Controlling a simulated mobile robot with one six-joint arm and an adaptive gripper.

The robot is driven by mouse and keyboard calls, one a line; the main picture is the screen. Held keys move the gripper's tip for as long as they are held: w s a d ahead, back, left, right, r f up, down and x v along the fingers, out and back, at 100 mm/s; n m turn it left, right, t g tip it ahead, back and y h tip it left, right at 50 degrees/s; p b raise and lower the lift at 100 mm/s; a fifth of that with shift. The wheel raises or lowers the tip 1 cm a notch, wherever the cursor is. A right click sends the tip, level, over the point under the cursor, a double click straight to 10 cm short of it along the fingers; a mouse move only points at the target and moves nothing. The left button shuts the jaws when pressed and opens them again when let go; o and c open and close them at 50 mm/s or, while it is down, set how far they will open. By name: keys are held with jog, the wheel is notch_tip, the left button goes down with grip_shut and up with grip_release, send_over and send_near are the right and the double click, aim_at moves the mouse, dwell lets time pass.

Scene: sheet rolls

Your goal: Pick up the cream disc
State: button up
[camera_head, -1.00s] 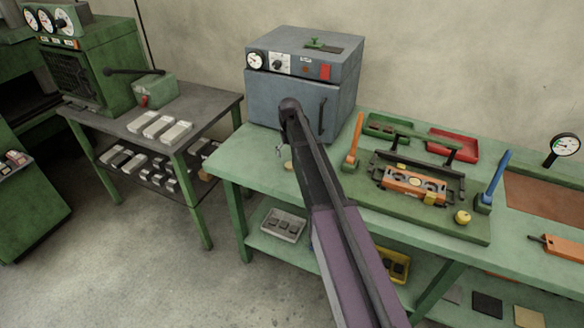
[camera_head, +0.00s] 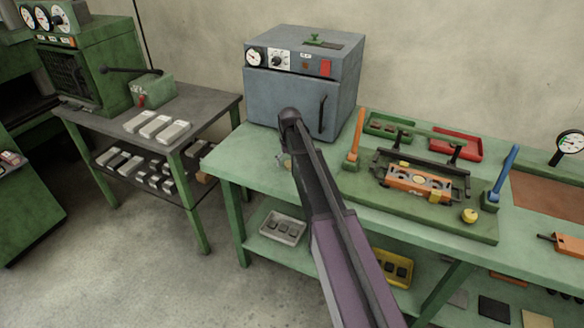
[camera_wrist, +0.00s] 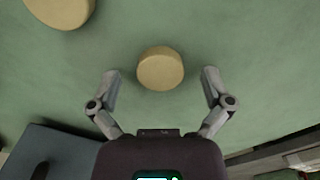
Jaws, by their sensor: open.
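A round cream disc (camera_wrist: 160,70) lies flat on the green bench top, in the upper middle of the wrist view. My gripper (camera_wrist: 161,78) is open, with one finger on each side of the disc and a gap on both sides. I cannot tell how high the fingertips are above the bench. A second, similar cream disc (camera_wrist: 60,8) is cut off at the upper left of the wrist view, outside my fingers. In the head view my arm covers much of this spot, and the discs are hardly visible there.
The blue-grey oven (camera_head: 290,100) stands behind my gripper on the green bench (camera_head: 225,160). To the right are an orange upright handle (camera_head: 354,140), a green board (camera_head: 440,225) with a fixture, and a red tray (camera_head: 456,144). A grey table (camera_head: 200,108) stands left, across a gap.

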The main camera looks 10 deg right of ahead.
aim_at(290, 164)
dwell(0.4)
jog(key=c, duration=1.1)
jog(key=shift+o, duration=0.2)
jog(key=shift+r, duration=0.2)
notch_tip(290, 164, up, 3)
jog(key=p, duration=0.3)
jog(key=s+r+p, duration=0.1)
jog(key=s+p, duration=0.1)
jog(key=s, duration=1.4)
jog(key=shift+r, duration=0.35)
